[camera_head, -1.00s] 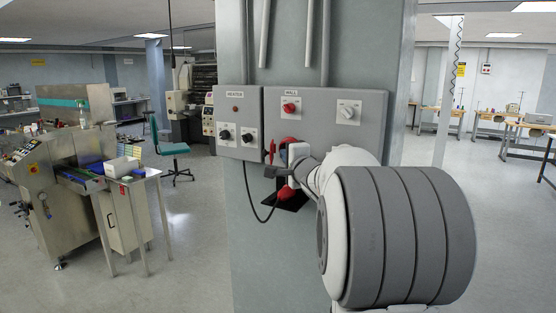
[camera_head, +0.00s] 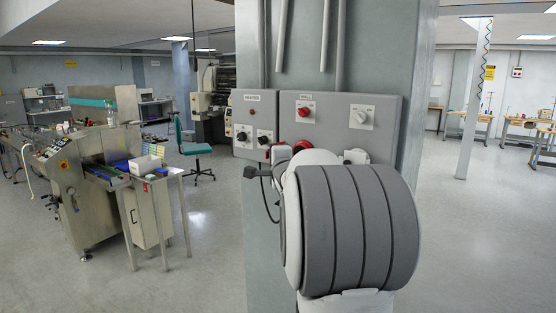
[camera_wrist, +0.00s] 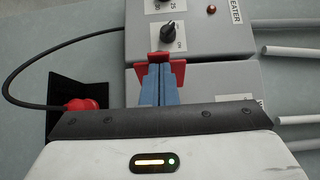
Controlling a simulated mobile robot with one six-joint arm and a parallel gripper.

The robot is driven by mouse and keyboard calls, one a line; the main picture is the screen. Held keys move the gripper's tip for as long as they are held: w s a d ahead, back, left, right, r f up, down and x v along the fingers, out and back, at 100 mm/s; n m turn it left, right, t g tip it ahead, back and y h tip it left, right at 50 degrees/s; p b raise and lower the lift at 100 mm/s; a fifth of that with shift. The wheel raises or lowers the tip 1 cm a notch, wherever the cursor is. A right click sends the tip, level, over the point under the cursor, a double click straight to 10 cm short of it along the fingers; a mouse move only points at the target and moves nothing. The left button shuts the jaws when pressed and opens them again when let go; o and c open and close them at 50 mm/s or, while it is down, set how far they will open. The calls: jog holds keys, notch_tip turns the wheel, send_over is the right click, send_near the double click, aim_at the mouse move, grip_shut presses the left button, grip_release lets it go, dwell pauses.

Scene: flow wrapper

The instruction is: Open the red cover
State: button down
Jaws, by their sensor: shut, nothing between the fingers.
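My gripper (camera_wrist: 164,72) is shut and empty in the wrist view, its slim blue fingers pressed together with red parts at the tips. It is in front of the grey control boxes, near the seam between them. In the head view a red part (camera_head: 303,142), which may be the red cover, shows at the lower edge of the mill box (camera_head: 388,108). My arm hides most of it, so I cannot tell whether it is open or touched.
The heater box (camera_head: 255,106) adjoins the mill box on a grey pillar (camera_head: 410,60). A red plug (camera_wrist: 82,104) with a black cable sits at a black bracket (camera_wrist: 66,92), left of my gripper.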

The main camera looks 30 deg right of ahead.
jog(key=shift+w+a, duration=0.2)
jog(key=shift+w, duration=0.65)
jog(key=s+a+b, duration=0.4)
jog(key=s+a, duration=0.1)
jog(key=a, duration=0.5)
jog(key=shift+s+a, duration=0.15)
jog(key=shift+s, duration=0.1)
